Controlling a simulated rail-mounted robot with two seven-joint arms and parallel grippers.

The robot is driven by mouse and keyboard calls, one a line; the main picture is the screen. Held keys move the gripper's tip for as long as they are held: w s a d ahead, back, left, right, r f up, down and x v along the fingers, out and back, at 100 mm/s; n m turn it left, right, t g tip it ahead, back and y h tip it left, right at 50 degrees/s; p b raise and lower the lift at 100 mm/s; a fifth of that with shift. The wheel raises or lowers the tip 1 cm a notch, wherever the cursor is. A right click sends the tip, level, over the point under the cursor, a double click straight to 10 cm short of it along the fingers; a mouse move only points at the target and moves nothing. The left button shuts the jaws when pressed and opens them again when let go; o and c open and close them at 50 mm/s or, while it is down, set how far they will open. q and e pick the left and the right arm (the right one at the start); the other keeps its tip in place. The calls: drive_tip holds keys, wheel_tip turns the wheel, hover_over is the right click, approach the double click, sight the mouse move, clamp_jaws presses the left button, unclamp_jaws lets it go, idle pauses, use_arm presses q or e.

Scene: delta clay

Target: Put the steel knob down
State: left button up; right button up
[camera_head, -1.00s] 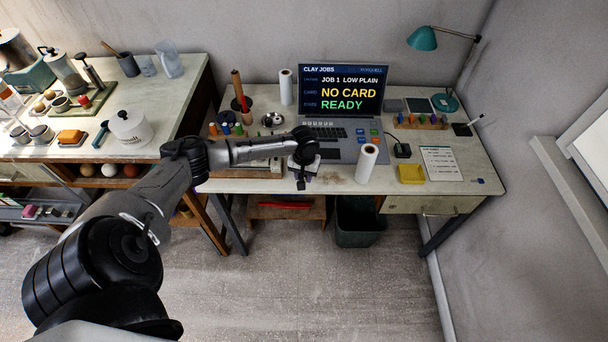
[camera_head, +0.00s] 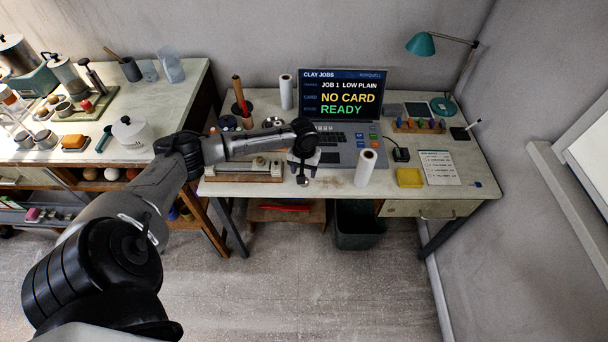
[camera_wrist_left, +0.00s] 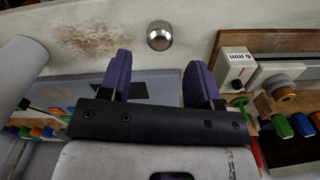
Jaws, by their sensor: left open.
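The steel knob (camera_wrist_left: 159,35) is a short, round, shiny metal piece. In the left wrist view it rests on the pale desk top, just beyond the fingertips and roughly centred between them. My left gripper (camera_wrist_left: 160,66) is open, with its two purple-padded fingers apart and nothing between them. In the head view my left gripper (camera_head: 303,178) hangs over the front part of the desk, before the laptop. I cannot make out the knob in the head view; the gripper probably hides it. My right gripper is not in view.
A white paper roll (camera_head: 365,168) stands close to the right of the gripper. The laptop (camera_head: 342,105) is behind it. A wooden board with a block marked 6 mm (camera_wrist_left: 237,67) lies on the other side. A yellow tray (camera_head: 409,178) is farther right. The desk around the knob is clear.

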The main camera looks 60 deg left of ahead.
use_arm(q)
wheel_tip(320, 180, up, 6)
drive_tip(key=p, duration=0.1)
drive_tip(key=s+d+f+m, duration=0.3)
drive_tip(key=s+d, duration=0.1)
drive_tip(key=d, duration=0.4)
drive_tip(key=s+d+f+m+t+h, duration=0.1)
drive_tip(key=s+d+f+m, duration=0.25)
drive_tip(key=d, duration=0.45)
drive_tip(key=s+d+f+m, duration=0.2)
drive_tip(key=s+d+f, duration=0.2)
drive_tip(key=d, duration=0.5)
drive_tip(key=s+d+r+m+t, duration=0.1)
drive_tip(key=s+d+r, duration=0.2)
drive_tip(key=s, duration=0.3)
drive_tip(key=s+d+r+m+t, duration=0.1)
drive_tip(key=s+d+r, duration=0.1)
drive_tip(key=s, duration=0.4)
drive_tip(key=shift+d+r+t+y, duration=0.3)
drive_tip(key=shift+d+r+y, duration=0.1)
drive_tip(key=shift+r, duration=0.35)
drive_tip(key=shift+m, duration=0.25)
drive_tip(key=shift+r+p, duration=0.1)
drive_tip(key=shift+p, duration=0.2)
